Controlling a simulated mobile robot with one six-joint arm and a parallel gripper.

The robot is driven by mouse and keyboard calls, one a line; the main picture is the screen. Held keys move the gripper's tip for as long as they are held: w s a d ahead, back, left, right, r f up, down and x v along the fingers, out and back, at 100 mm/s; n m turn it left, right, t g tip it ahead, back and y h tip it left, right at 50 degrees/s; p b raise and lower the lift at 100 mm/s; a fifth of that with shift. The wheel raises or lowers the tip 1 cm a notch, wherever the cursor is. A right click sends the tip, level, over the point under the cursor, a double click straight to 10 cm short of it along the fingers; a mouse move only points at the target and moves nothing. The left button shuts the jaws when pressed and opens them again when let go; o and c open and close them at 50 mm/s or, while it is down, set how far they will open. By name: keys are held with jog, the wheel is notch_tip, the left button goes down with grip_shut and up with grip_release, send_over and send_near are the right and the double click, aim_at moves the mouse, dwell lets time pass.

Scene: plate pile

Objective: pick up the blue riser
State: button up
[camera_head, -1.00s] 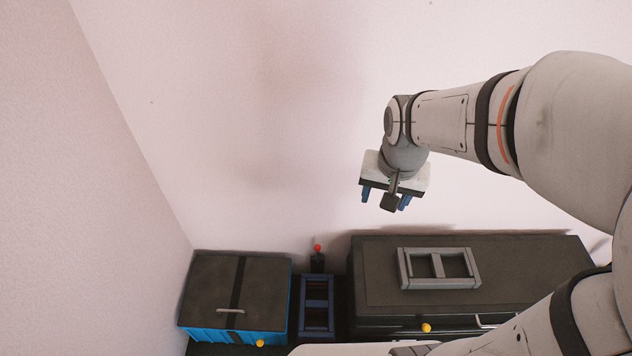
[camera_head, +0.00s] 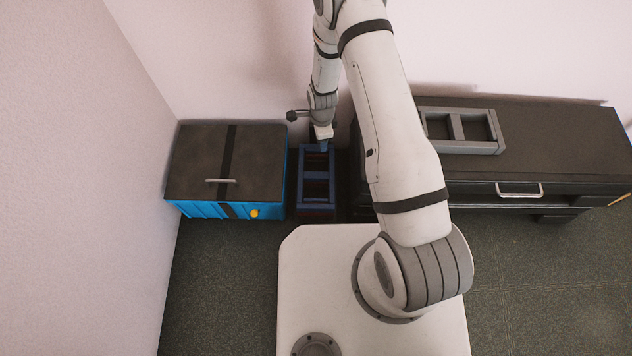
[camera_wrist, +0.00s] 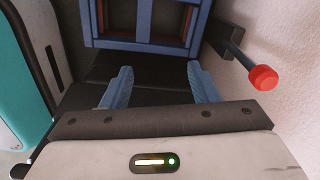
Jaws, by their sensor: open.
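The blue riser (camera_head: 302,182) is an open frame with a crossbar, in the narrow gap between the blue box and the dark cabinet. Its near bar also shows at the top of the wrist view (camera_wrist: 140,46), with reddish-brown inner edges. My gripper (camera_head: 323,147) is over the riser's far end in the head view. In the wrist view my two blue fingers (camera_wrist: 160,82) are spread apart with nothing between them. The riser lies beyond the fingertips, and no contact shows. My arm hides part of the cabinet beside the riser.
A blue box (camera_head: 195,209) with a dark lid stands left of the riser. A dark cabinet (camera_head: 565,145) stands right, with a grey riser (camera_head: 487,148) on top. A red knob (camera_wrist: 263,77) on a dark stem is close by at right. The wall is just behind.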

aim_at(316, 174)
jog(key=s+f+m+b, duration=0.1)
jog(key=f, duration=0.4)
jog(key=s+f+b, duration=0.1)
jog(key=f, duration=0.5)
jog(key=s+a+f+m+b, duration=0.1)
jog(key=f, duration=0.4)
jog(key=shift+s+f+m, duration=0.2)
jog(key=shift+m, duration=0.1)
jog(key=f+b, duration=0.2)
jog(key=f, duration=0.3)
jog(key=shift+w+a+f+b, duration=0.15)
jog(key=shift+w+a+b, duration=0.1)
jog(key=shift+b, duration=0.15)
grip_shut()
